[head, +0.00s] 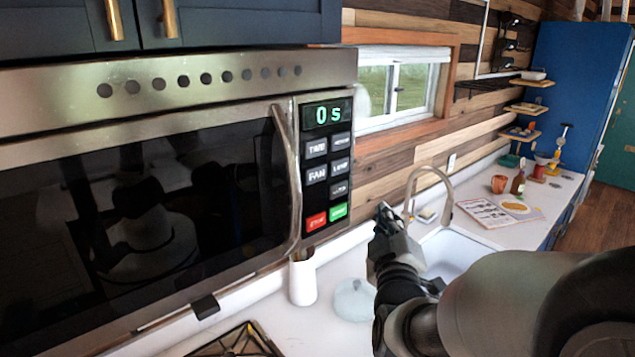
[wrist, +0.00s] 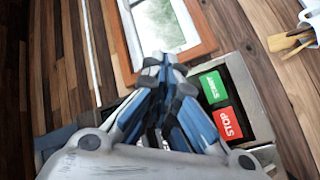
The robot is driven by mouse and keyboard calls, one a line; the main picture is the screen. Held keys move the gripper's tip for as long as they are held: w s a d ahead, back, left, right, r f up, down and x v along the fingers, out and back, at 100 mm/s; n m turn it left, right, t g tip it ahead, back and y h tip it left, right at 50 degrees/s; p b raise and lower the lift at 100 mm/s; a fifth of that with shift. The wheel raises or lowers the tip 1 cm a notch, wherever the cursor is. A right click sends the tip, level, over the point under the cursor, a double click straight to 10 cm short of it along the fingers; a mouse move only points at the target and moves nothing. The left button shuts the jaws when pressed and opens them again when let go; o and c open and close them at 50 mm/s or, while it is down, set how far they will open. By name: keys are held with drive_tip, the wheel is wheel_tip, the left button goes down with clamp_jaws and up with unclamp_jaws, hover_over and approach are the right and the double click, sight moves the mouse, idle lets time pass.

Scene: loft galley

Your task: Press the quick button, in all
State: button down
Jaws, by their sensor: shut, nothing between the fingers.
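The microwave (head: 150,200) hangs at the left in the head view with its door shut. Its control panel (head: 307,205) shows a green "0 s" on the display (head: 327,114). Below it are several grey buttons, a red stop button (head: 316,222) and a green start button (head: 338,212). The small grey labels are mostly too blurred to tell which is quick. My gripper (head: 384,212) is shut and empty, right of the panel and apart from it in the head view. In the wrist view my gripper (wrist: 162,62) covers part of the panel, beside the start (wrist: 212,87) and stop (wrist: 229,124) buttons.
Under the microwave stand a white cup (head: 303,281) and a glass lid or bowl (head: 353,300) on the white counter. A sink with a curved tap (head: 440,178) lies behind my gripper. A window (head: 400,90) is in the wooden wall right of the microwave.

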sight(339, 189)
drive_tip(key=w+a+p, duration=0.1)
drive_tip(key=w+a, duration=0.4)
drive_tip(key=w, duration=0.2)
drive_tip(key=shift+p, duration=0.3)
drive_tip(key=shift+w+a, duration=0.15)
drive_tip(key=shift+a, duration=0.05)
idle(1.5)
drive_tip(key=shift+w+a, duration=0.15)
drive_tip(key=shift+w, duration=0.1)
